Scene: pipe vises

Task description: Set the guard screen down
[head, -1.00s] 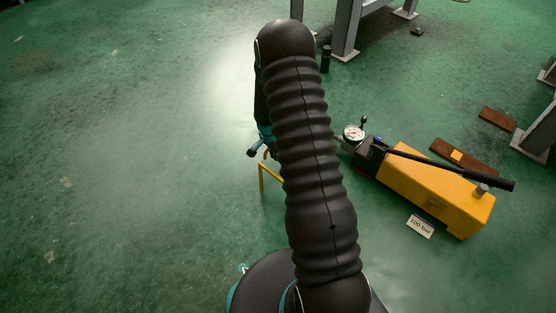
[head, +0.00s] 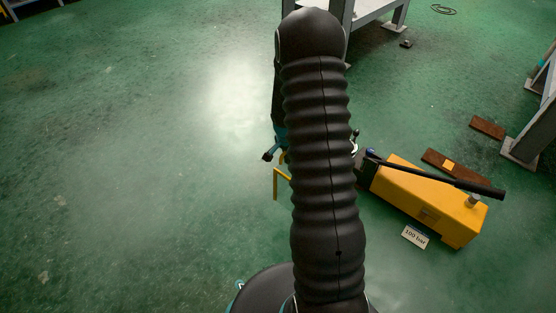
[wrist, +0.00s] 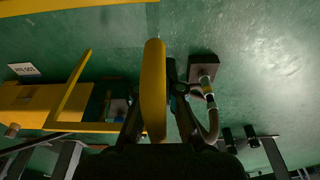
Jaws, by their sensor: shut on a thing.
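My gripper (wrist: 158,105) is shut on the guard screen, whose thick yellow bar (wrist: 153,75) stands between the fingers in the wrist view. More of the screen's thin yellow frame (wrist: 73,88) shows to the left there. In the head view, a bent yellow piece of the guard screen (head: 276,182) sticks out left of my arm, over green floor. My black arm hides the rest of the screen and most of the gripper. I cannot tell whether the screen touches the floor.
A yellow pump (head: 428,203) with a long black handle stands right of my arm, with a "100 bar" sign (head: 415,237) before it. Rusty plates (head: 455,166) lie beyond it. Grey stand legs (head: 522,150) are at the right and top. Floor on the left is clear.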

